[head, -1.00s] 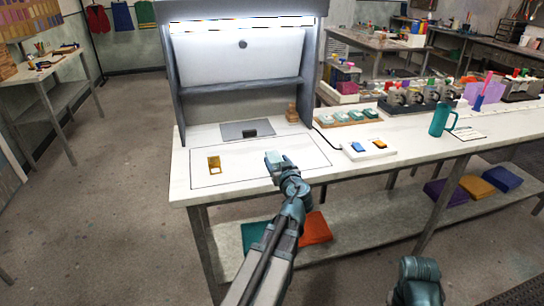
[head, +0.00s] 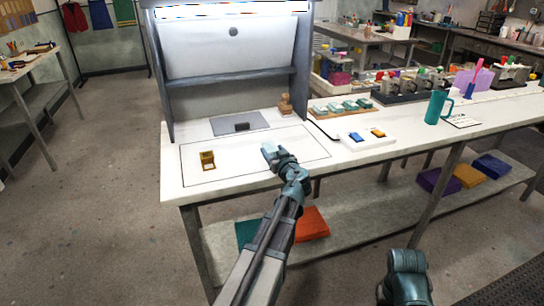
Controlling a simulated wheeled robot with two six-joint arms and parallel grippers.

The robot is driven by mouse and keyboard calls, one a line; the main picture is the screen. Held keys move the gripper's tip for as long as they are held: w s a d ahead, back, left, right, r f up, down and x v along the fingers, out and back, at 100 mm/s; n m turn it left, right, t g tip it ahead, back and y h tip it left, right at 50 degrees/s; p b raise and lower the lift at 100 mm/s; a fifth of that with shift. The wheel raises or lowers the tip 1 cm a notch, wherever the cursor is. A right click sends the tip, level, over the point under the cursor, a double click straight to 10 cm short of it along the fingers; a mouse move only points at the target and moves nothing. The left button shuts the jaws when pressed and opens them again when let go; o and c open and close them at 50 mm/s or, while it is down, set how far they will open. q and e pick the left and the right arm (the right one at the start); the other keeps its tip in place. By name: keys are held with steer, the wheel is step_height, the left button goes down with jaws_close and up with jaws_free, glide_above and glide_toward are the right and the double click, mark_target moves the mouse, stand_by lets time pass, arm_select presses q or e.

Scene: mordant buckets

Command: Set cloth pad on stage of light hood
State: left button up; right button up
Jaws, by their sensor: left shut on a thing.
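The light hood (head: 232,78) is a grey booth with a lit strip on top, at the back left of the white bench. My left gripper (head: 271,154) is over the bench, in front and to the right of the plate. It is shut on a small pale piece (head: 267,149), apparently the cloth pad, mostly hidden by the fingers. My right arm shows at the lower right; its gripper is out of view.
A small yellow-brown frame (head: 208,160) stands on the bench's left. A wooden stamp-like block (head: 285,105) is by the hood's right side.

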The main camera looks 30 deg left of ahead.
arm_select(q)
steer(key=shift+r, duration=0.15)
steer(key=o, duration=1)
steer(key=shift+f, duration=0.25)
steer(key=o, duration=0.4)
steer(key=shift+o, duration=0.2)
steer(key=shift+r, duration=0.1)
steer(key=shift+r, duration=0.15)
steer(key=shift+s+d, duration=0.3)
steer(key=p+v, duration=0.2)
steer(key=v, duration=0.9)
